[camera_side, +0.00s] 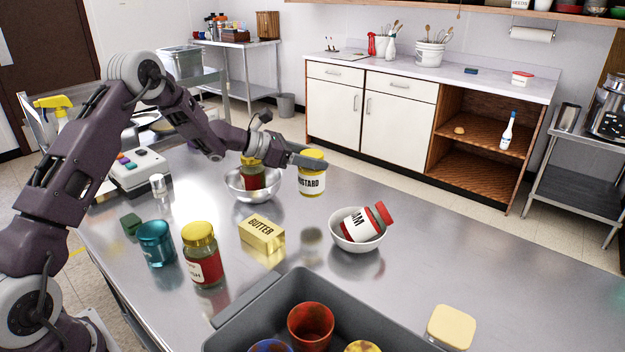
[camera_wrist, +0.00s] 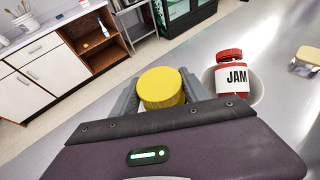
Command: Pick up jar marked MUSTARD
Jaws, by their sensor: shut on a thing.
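The MUSTARD jar (camera_side: 312,180) has a yellow lid and a white label with dark letters, partly covered at its left edge. My gripper (camera_side: 308,162) is shut on it near the lid and holds it upright above the steel table. In the wrist view the jar's yellow lid (camera_wrist: 161,88) shows between the two grey fingers of my gripper (camera_wrist: 165,92); the rest of the jar is mostly hidden there.
A white bowl (camera_side: 352,246) holds a tilted JAM jar (camera_side: 362,222) to the right. A butter box (camera_side: 262,234), a jar (camera_side: 203,260), a teal cup (camera_side: 156,243) and a grey bin (camera_side: 245,308) are nearer.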

